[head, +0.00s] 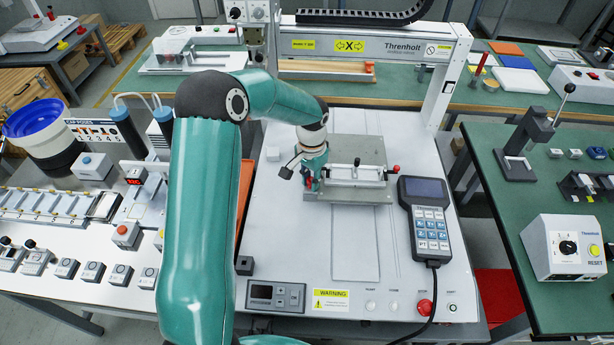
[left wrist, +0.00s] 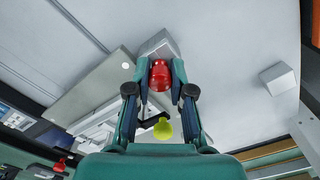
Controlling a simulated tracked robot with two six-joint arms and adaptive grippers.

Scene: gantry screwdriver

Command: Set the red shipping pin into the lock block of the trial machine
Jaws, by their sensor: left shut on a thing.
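My left gripper (head: 311,178) is at the left end of the clamp fixture (head: 355,174) on the trial machine. In the left wrist view my left gripper (left wrist: 160,82) is shut on a red pin (left wrist: 160,75), whose rounded red part shows between the fingertips. A glimpse of red also shows at the gripper in the head view. A grey block (left wrist: 158,44), which looks like the lock block, shows just beyond the fingertips. The pin's lower end is hidden, so I cannot tell whether it is in the block. My right gripper is not in view.
A small white block (head: 273,154) stands left of the fixture. A handheld keypad (head: 427,220) lies to its right, its cable running to the front. The gantry beam (head: 360,47) spans behind. A yellow-green disc (left wrist: 162,130) shows between my fingers. The machine's front plate is mostly clear.

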